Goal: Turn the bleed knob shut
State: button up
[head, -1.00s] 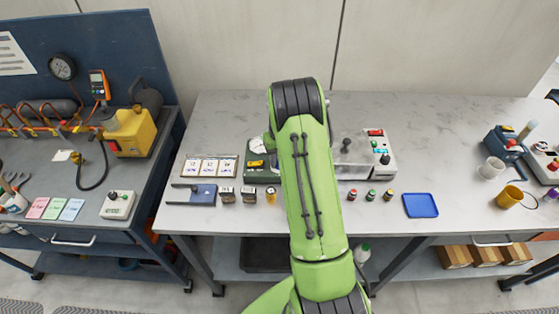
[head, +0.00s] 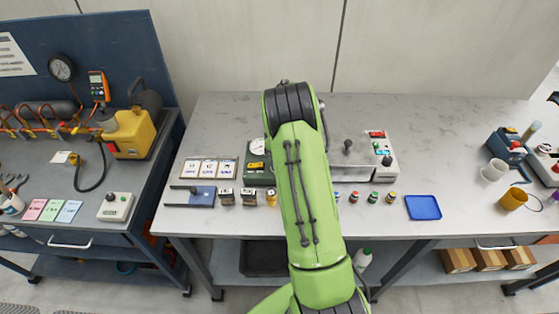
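My green arm reaches up the middle of the head view and hides part of the bench behind it. My gripper is out of sight behind the arm, so its opening and anything in it are hidden. No knob is clearly marked as the bleed knob. A dark green box (head: 258,177) with a round white gauge (head: 257,147) and a yellow part (head: 256,165) stands just left of the arm. Right of the arm, a grey unit (head: 350,170) carries a dark ball-topped lever (head: 348,146). Beside it, a light panel box (head: 378,149) has a black knob (head: 386,160).
Picture cards (head: 206,169), a blue block (head: 203,196) and small blocks (head: 237,196) lie at left. Small coloured-top pieces (head: 372,197) and a blue tray (head: 423,207) sit at the right front. The left bench has a yellow pump (head: 130,133) and a knobbed control box (head: 115,207).

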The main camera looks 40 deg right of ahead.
jog(key=shift+r, duration=0.1)
dwell(0.3)
jog(key=o, duration=1)
jog(key=shift+o, duration=0.2)
notch_tip(320, 180, up, 16)
jog(key=p, duration=0.2)
jog(key=shift+d, duration=0.3)
jog(key=shift+w+f, duration=0.1)
jog(key=shift+f, duration=0.1)
